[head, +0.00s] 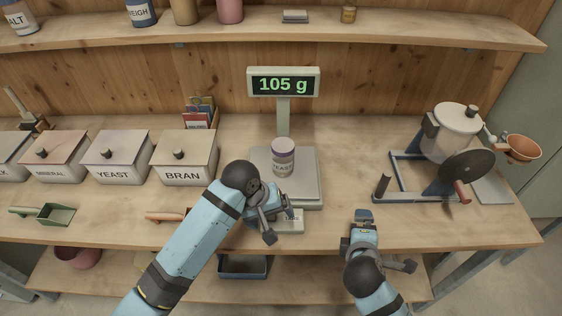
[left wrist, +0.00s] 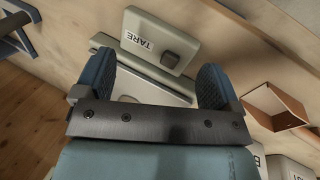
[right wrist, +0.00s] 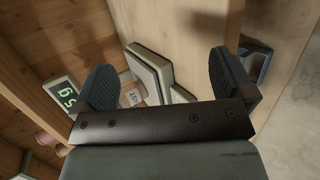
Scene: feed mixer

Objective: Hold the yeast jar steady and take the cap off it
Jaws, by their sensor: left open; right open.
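The yeast jar (head: 283,168) stands upright on the scale's plate (head: 308,188), its label facing me. Its pale purple cap (head: 283,144) is on top. The scale display (head: 283,84) reads 105 g. My left gripper (head: 276,226) is open and empty in front of the scale, nearer me than the jar; in the left wrist view the TARE button unit (left wrist: 162,40) shows beyond its fingers. My right gripper (head: 384,240) is open and empty at the table's front edge, right of the scale. A small part of the jar (right wrist: 132,98) shows in the right wrist view, beside a finger.
Lidded bins stand at left, with the BRAN bin (head: 184,158) nearest the scale. A green scoop (head: 42,214) and an orange-handled scoop (head: 165,215) lie in front. A hand-cranked mill (head: 452,135) stands at right. The table between scale and mill is mostly clear.

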